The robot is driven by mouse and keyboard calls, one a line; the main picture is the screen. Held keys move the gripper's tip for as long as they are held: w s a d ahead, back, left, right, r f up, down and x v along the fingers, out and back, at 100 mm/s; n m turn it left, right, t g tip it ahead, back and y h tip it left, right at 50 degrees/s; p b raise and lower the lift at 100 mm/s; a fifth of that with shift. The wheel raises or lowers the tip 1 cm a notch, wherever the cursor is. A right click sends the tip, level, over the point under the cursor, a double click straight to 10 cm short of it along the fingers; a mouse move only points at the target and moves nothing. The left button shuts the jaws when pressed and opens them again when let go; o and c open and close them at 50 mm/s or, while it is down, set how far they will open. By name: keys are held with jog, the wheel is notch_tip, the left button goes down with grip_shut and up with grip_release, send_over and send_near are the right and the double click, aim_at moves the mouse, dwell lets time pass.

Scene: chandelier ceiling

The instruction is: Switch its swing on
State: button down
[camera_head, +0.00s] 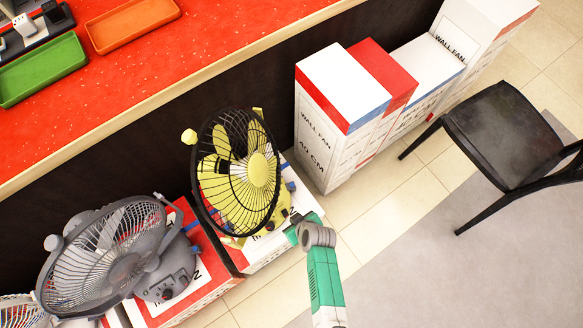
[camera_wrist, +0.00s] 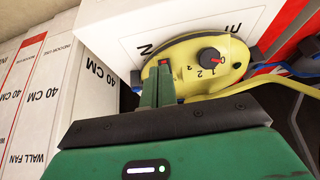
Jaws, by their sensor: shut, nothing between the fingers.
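A yellow fan (camera_head: 258,168) with a dark wire cage stands on a white box in the head view, its head facing up. In the wrist view its yellow base (camera_wrist: 186,54) shows a black knob (camera_wrist: 210,58) with a red mark and printed numbers beside it. My green gripper (camera_head: 298,226) is at the base's right side in the head view. In the wrist view my gripper (camera_wrist: 164,68) is shut and empty, its tips overlapping the base to the left of the knob. Whether they touch it cannot be told. No swing control is clearly visible; the tips hide part of the base.
A grey fan (camera_head: 110,256) stands close on the left. Tall wall fan boxes (camera_head: 342,88) stand to the right of the yellow fan. A red counter (camera_head: 208,45) with trays runs behind. A black chair (camera_head: 503,132) is at right; the floor between is clear.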

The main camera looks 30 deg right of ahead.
jog(key=s+d+r+p, duration=0.1)
jog(key=s+r+p, duration=0.3)
jog(key=s+r, duration=0.2)
jog(key=s, duration=0.2)
jog(key=shift+s+r, duration=0.3)
jog(key=shift+s, duration=0.1)
